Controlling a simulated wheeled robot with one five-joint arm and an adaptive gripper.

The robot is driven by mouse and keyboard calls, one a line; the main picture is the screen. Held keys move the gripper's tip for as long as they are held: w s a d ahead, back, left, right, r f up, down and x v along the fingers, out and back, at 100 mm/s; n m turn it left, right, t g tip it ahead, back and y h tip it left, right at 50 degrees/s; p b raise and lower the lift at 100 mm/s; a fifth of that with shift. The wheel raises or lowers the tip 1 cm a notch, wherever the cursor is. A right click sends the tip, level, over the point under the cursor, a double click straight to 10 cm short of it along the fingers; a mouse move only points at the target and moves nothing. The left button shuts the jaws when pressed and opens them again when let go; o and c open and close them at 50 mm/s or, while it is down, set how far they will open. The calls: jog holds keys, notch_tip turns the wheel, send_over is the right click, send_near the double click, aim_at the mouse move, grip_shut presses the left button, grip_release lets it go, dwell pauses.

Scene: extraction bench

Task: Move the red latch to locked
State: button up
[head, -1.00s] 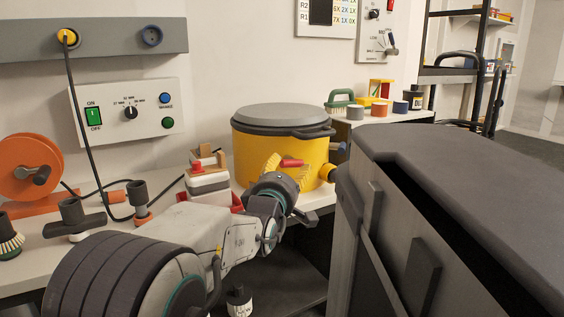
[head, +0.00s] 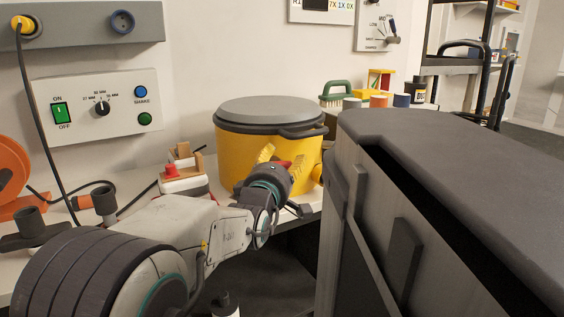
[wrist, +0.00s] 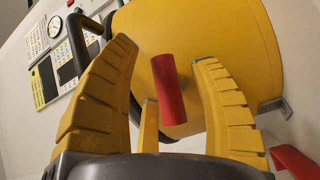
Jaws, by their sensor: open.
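The red latch (head: 285,164) is a short red bar on the front of the yellow pot (head: 232,158), which has a grey lid (head: 268,110). In the head view my gripper (head: 291,166) is in front of the pot and partly hides the latch. The fingers are open, with visible gaps on both sides of the latch. I see no contact with it.
A control box (head: 93,104) hangs on the wall at left. A red-and-white device with a red button (head: 171,171) stands left of the pot. A large dark grey case (head: 450,165) fills the right side, close to my arm. Small items, including a green brush (head: 337,88), stand behind.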

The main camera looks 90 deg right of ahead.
jog(key=shift+r, duration=0.15)
grip_shut()
dwell(0.4)
